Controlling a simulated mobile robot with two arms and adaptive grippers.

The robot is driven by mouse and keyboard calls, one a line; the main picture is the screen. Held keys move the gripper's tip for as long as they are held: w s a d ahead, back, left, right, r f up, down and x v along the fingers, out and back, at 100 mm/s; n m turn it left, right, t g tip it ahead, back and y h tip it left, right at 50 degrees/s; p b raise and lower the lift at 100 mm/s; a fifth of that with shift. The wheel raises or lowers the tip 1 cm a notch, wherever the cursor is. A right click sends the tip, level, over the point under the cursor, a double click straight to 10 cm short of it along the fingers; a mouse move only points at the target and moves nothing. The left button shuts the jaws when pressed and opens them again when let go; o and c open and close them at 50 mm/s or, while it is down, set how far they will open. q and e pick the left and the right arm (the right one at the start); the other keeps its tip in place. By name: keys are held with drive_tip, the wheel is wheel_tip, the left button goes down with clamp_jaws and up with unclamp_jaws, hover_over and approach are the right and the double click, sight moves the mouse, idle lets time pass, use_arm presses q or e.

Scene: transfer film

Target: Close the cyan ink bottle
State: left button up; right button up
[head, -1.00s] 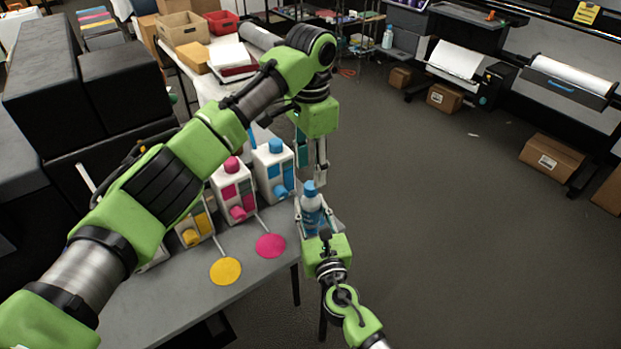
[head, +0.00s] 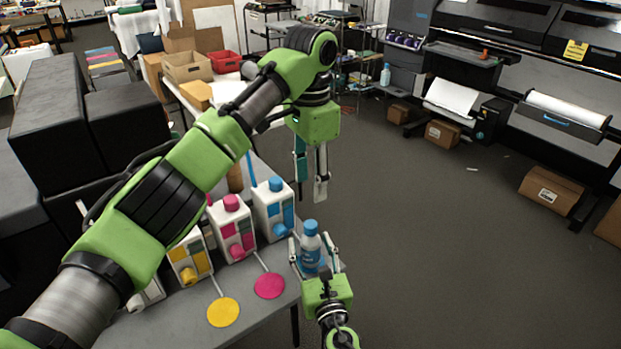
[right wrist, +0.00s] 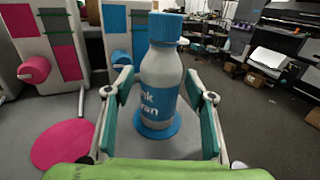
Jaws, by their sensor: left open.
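The cyan ink bottle (head: 312,262) stands upright on the table with its blue cap (head: 310,228) seated on its neck. In the right wrist view the bottle (right wrist: 160,90) stands on a round cyan disc (right wrist: 174,127), and its cap (right wrist: 166,28) looks level. My right gripper (head: 313,246) is open around the bottle, with one finger on each side and gaps to its walls. My left gripper (head: 310,187) is open and empty above the bottle, clear of the cap.
White cartons with yellow (head: 188,260), magenta (head: 236,226) and blue (head: 272,207) caps stand left of the bottle. Yellow (head: 223,312) and magenta (head: 269,286) discs lie before them. The table's right edge is close to the bottle. The floor beyond is open.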

drive_tip(key=v, duration=1.2)
